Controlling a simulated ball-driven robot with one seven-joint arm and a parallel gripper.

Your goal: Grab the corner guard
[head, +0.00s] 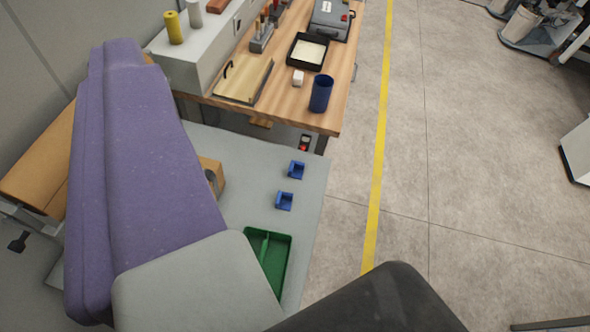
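Two small blue angular pieces lie on a grey table (245,150). The farther blue piece (297,170) and the nearer blue piece (284,201) look hollow or open on one side. Either might be a corner guard, but I cannot tell for sure from this height. A green tray (287,262) holds a thin green item (265,247), partly hidden behind my arm. My gripper is not in view, and large parts of my own arm cover the left and lower middle of the picture.
A wooden workbench (290,105) beyond the grey table carries a dark blue cup (321,94), a black tray (293,52) and a grey case (329,20). A brown box (212,172) is partly hidden behind my arm. Floor right of the yellow line (380,130) is mostly clear.

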